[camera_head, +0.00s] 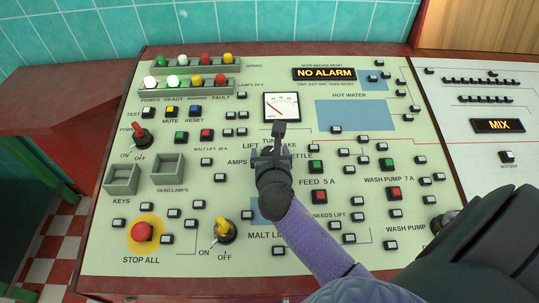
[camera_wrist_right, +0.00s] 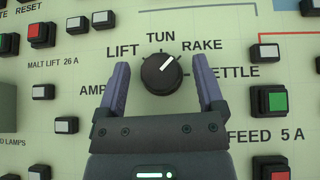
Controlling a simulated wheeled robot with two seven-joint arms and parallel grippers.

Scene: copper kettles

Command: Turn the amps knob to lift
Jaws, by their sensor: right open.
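The amps knob (camera_wrist_right: 161,73) is a round black dial with a white pointer, in the middle of the right wrist view. Its pointer slants up and right, toward the RAKE label (camera_wrist_right: 201,45). The LIFT label (camera_wrist_right: 122,52) is at its upper left, with TUN above, AMPS at left and KETTLE at right. My right gripper (camera_wrist_right: 161,86) is open, with one finger on each side of the knob and a visible gap on both sides. In the head view my right gripper (camera_head: 273,152) hides most or all of the knob. My left gripper is not in view.
Several small push buttons surround the knob, including green (camera_head: 316,166) and red (camera_head: 319,196) ones. A white meter (camera_head: 281,107) sits above it. A yellow switch (camera_head: 222,230) and the red stop button (camera_head: 142,231) are at lower left.

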